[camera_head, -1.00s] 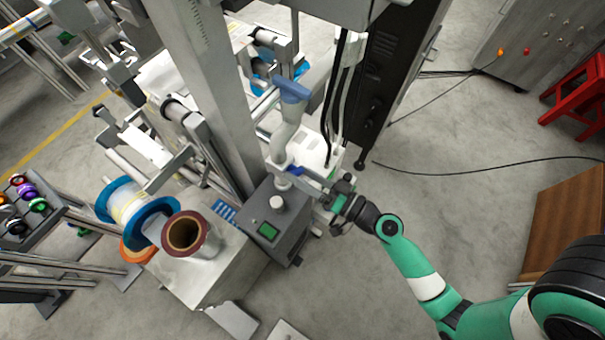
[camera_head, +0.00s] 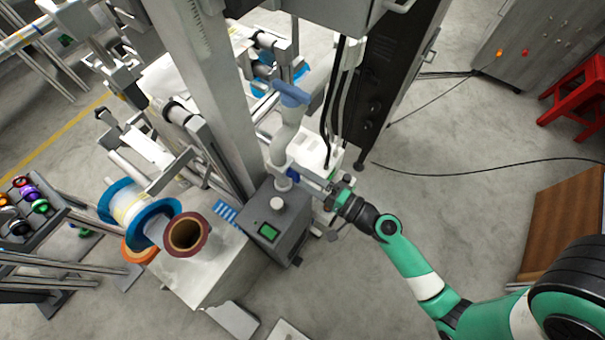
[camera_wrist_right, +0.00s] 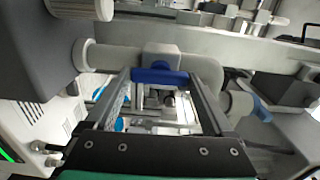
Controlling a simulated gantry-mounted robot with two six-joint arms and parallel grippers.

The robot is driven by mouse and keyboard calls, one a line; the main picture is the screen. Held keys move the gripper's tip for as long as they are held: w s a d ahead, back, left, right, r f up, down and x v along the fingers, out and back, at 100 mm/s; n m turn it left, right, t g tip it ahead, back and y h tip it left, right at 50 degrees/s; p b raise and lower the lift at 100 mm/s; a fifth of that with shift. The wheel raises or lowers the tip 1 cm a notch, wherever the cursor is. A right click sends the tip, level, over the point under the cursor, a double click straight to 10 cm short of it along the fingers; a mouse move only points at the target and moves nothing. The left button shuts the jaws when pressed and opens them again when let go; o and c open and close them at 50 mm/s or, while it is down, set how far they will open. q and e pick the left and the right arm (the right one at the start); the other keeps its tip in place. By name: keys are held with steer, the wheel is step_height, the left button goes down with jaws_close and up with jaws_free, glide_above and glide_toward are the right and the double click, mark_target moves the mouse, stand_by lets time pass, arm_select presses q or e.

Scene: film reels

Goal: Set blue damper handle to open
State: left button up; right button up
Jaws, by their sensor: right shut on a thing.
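The blue damper handle (camera_head: 293,174) sits low on a pale grey duct (camera_head: 286,138) beside a grey box with a green screen. In the right wrist view the handle (camera_wrist_right: 160,76) is a short blue bar across the duct, in front of a blue-grey block. My right gripper (camera_head: 324,188) reaches it from the right. In the right wrist view the two fingers of this gripper (camera_wrist_right: 160,79) stand at the handle's two ends and are shut on it. In the head view the gripper hides part of the handle. My left gripper is out of view.
The grey box (camera_head: 270,232) stands just left of my right gripper. A tall metal column (camera_head: 205,90) rises behind it. A black cabinet (camera_head: 392,80) and hanging cables are at the back. Film reels (camera_head: 187,234) lie to the left.

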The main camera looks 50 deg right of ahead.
stand_by(0.5)
steer(key=o, duration=0.9)
steer(key=shift+o, duration=0.9)
steer(key=shift+w, duration=0.1)
